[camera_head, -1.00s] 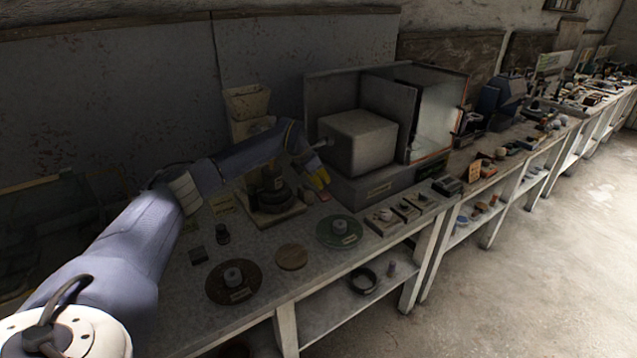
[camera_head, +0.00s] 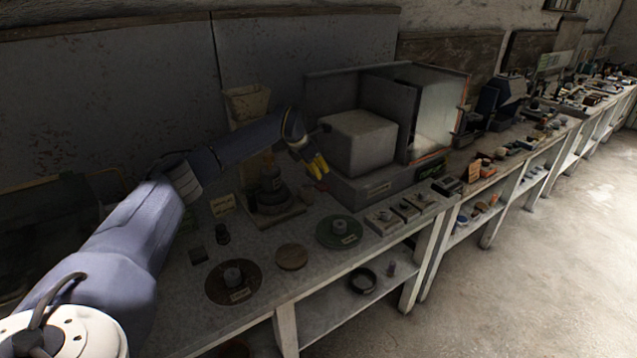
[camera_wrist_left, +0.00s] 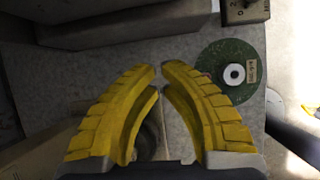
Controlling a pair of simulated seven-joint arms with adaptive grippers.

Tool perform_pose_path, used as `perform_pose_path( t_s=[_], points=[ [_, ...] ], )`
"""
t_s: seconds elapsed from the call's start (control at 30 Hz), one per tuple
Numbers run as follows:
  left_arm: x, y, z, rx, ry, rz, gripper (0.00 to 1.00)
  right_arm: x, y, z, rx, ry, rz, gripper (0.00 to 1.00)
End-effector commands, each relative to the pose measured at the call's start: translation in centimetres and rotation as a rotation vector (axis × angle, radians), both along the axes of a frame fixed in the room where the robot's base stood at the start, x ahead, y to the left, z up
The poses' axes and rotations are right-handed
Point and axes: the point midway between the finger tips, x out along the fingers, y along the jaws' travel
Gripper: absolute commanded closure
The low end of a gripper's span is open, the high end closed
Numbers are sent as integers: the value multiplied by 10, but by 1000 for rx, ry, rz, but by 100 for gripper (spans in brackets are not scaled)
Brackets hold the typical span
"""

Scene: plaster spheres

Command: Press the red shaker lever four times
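A dark round device (camera_head: 270,190) on a pale base stands on the bench and looks like the shaker. A small reddish patch (camera_head: 322,185) shows just below my left fingertips; I cannot tell for sure that it is the lever. My left gripper (camera_head: 318,166) hangs above the bench, right of the device and in front of the grey box. In the left wrist view its yellow fingers (camera_wrist_left: 159,72) come together at the tips with nothing held. Part of a round dark thing shows between and behind the fingers there. My right gripper is out of view.
A grey block (camera_head: 358,142) in an open-fronted cabinet stands close behind my left gripper. A green disc (camera_head: 338,232), also in the wrist view (camera_wrist_left: 231,75), a brown disc (camera_head: 233,282) and a wooden disc (camera_head: 291,257) lie along the front. A pale hopper (camera_head: 247,103) stands behind.

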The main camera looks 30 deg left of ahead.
Motion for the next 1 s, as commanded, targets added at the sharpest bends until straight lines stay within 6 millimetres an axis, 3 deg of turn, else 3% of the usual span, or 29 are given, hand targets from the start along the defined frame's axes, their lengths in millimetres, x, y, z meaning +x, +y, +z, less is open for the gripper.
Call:
perform_pose_path(
  t_s=[0.53, 1.0],
  points=[
    [1, 4, 8, 1, -2, 2, 100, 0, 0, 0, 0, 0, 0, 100],
    [8, 18, 42, 1, -2, 2, 100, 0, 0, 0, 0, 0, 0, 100]
  ],
)
